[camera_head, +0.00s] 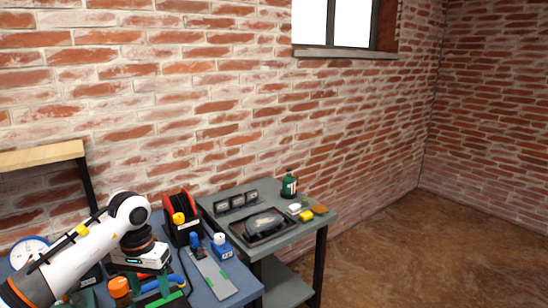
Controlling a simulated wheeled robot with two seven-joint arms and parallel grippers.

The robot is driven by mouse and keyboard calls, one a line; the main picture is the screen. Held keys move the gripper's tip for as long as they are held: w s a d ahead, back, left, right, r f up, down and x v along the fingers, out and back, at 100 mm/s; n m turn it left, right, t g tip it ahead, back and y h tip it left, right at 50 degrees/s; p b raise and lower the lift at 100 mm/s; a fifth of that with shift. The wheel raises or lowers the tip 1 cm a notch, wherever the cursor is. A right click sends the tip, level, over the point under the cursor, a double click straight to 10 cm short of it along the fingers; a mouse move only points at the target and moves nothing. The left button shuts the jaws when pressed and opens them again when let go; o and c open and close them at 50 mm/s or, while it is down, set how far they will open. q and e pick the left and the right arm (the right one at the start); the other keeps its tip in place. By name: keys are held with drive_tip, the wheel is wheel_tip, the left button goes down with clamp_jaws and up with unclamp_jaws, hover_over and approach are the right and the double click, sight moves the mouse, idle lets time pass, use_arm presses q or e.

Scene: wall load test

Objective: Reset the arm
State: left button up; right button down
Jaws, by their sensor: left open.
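My left arm, white with black joints, comes in from the lower left and bends down over the blue workbench (220,297). My left gripper (143,264) is at its end, low over the bench's left part. It is open, with no object seen between its fingers; the fingertips are hard to make out among the items below. An orange-capped item (120,287) and a blue curved tool (168,286) lie close beside and under it. My right gripper is not in view.
A red-and-black reel (181,212), a blue-and-white bottle (221,246) and a grey plate (208,274) are right of the gripper. A grey table (285,241) beyond holds a black tray (263,238) and a green bottle (289,185). The floor at right is clear; a brick wall stands behind.

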use_arm(q)
drive_tip(key=d+f+n+h, duration=1.3)
drive_tip(key=d+f+n, duration=0.1)
drive_tip(key=d+n, duration=0.2)
drive_tip(key=a+f+n+t+y, duration=0.15)
drive_tip(key=f+n+t, duration=0.45)
drive_tip(key=n, duration=0.6)
drive_tip(key=a+f+n+t, duration=0.2)
drive_tip(key=f+n+t, duration=0.3)
drive_tip(key=f+n, duration=0.5)
drive_tip(key=s+a+f+n+g+y, duration=0.1)
drive_tip(key=s+a+f+n+y, duration=0.35)
drive_tip(key=s+f+n, duration=0.55)
drive_tip(key=s+a+f+n+g+y, duration=0.1)
drive_tip(key=s+a+f+n+y, duration=0.35)
drive_tip(key=s+f+n, duration=0.55)
drive_tip(key=s+f+n+g+y, duration=0.1)
drive_tip(key=s+f+n+g, duration=0.1)
drive_tip(key=s, duration=0.7)
drive_tip(key=s+f+n+g, duration=0.3)
drive_tip(key=s+f+n, duration=0.2)
drive_tip(key=s, duration=0.4)
drive_tip(key=s+f+n+g+y, duration=0.1)
drive_tip(key=s+f+n+g, duration=0.2)
drive_tip(key=s+n, duration=0.3)
drive_tip(key=s, duration=0.4)
drive_tip(key=shift+a+f+y, duration=0.25)
drive_tip(key=shift+f+y, duration=0.1)
drive_tip(key=shift+f, duration=0.05)
